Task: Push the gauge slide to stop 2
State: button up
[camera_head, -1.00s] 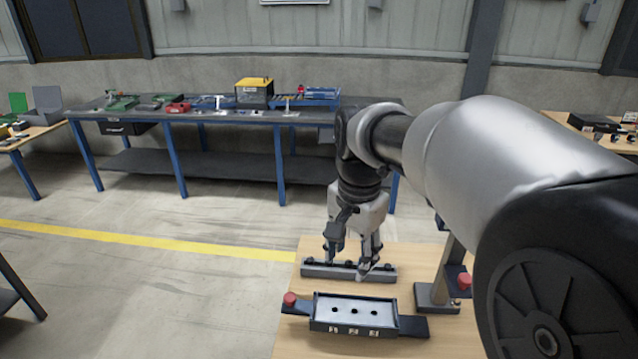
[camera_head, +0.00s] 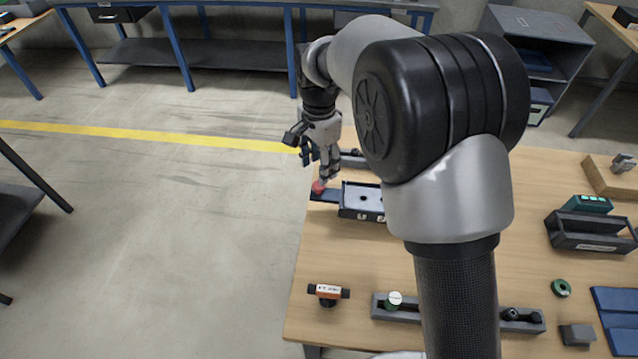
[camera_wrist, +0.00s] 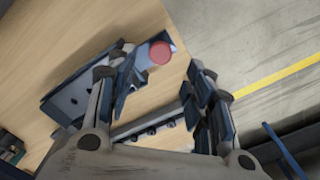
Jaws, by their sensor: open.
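The gauge is a dark, low block with a pale top plate (camera_head: 357,192), and small number labels along its front; the labels are too small to read here. A dark blue slide bar (camera_head: 325,196) sticks out at its left end, with a red knob (camera_head: 318,187) on it. In the wrist view the red knob (camera_wrist: 160,52) shows between and beyond the fingers. My gripper (camera_head: 318,170) is open and empty, close above and behind the knob; I cannot tell whether it touches. My arm hides the gauge's right end.
A grey rail with black knobs (camera_head: 352,159) lies just behind the gauge. Another grey rail (camera_head: 407,314) and an orange-labelled part (camera_head: 328,292) lie at the table front. A dark bin (camera_head: 590,232) stands at right. Open floor lies left of the table (camera_head: 310,270).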

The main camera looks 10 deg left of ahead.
notch_tip(320, 180, down, 7)
jog(key=shift+r+b, duration=0.2)
jog(key=shift+b, duration=0.5)
grip_shut()
dwell(0.3)
